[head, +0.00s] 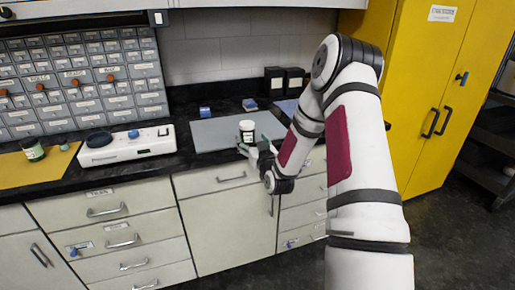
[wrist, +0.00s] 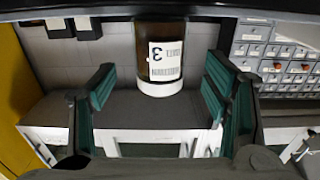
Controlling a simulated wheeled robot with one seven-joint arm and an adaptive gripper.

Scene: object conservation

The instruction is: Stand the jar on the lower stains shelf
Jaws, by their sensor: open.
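In the wrist view the jar (wrist: 160,62) shows as brown glass with a white label, and that picture appears upside down. My gripper (head: 251,149) is at the near side of the jar. In the wrist view its two green-padded fingers (wrist: 160,92) are spread apart, with the jar between or just beyond them. I cannot tell whether they touch it. I cannot identify a stains shelf in either view.
A drawer cabinet (head: 80,83) stands at the back left, with a white device (head: 127,147) before it. A green jar (head: 32,150) sits on a yellow mat (head: 40,168). A closed yellow cabinet (head: 425,80) stands at right.

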